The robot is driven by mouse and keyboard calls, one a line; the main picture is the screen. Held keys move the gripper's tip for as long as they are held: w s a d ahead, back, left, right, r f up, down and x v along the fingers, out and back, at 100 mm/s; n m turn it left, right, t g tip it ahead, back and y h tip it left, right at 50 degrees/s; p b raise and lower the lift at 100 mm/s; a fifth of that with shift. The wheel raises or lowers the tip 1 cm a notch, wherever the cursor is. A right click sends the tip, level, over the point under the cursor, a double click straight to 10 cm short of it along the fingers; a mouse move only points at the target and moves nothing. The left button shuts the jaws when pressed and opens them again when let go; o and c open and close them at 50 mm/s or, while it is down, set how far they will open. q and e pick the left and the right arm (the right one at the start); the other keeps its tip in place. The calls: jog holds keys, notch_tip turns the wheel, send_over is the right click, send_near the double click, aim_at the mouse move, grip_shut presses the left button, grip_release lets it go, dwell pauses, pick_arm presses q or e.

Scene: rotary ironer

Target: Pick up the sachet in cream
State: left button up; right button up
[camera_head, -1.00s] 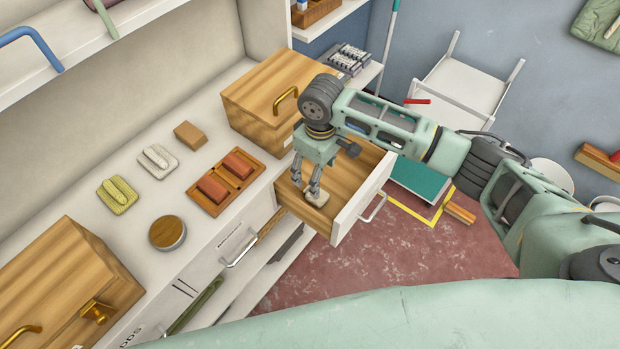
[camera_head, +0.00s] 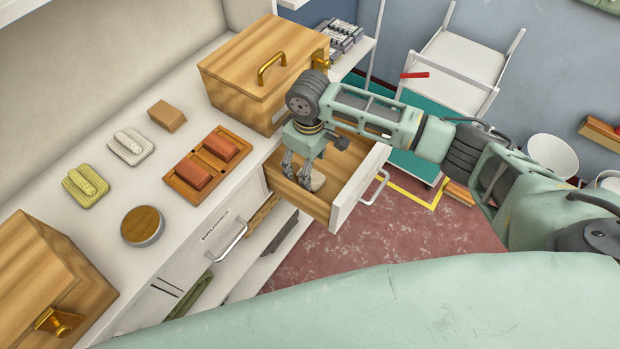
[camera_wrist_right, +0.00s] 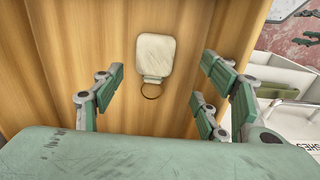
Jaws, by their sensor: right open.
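The cream sachet (camera_head: 318,182) lies flat on the wooden floor of the pulled-out drawer (camera_head: 345,203). In the right wrist view the sachet (camera_wrist_right: 155,56) is a pale rounded pad with a dark ring at its lower end. My right gripper (camera_head: 297,172) points down into the drawer, just left of the sachet in the head view. Its fingers (camera_wrist_right: 160,98) are spread wide in the wrist view, with the sachet ahead between their lines and nothing held. My left gripper is not in view.
The drawer walls stand close around my right gripper. A wooden box (camera_head: 240,85) stands on the counter behind it. A tray with red blocks (camera_head: 178,184), soap-like pads and a round lidded tin (camera_head: 142,226) are on the counter. A white cart (camera_head: 455,75) stands beyond the drawer.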

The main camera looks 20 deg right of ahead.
jog(key=f, duration=0.4)
jog(key=shift+w+d+f+p, duration=0.3)
jog(key=shift+f, duration=0.65)
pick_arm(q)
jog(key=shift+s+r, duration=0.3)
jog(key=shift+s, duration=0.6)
pick_arm(e)
jog(key=shift+c, duration=0.5)
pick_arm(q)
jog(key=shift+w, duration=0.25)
pick_arm(e)
jog(key=c, duration=0.9)
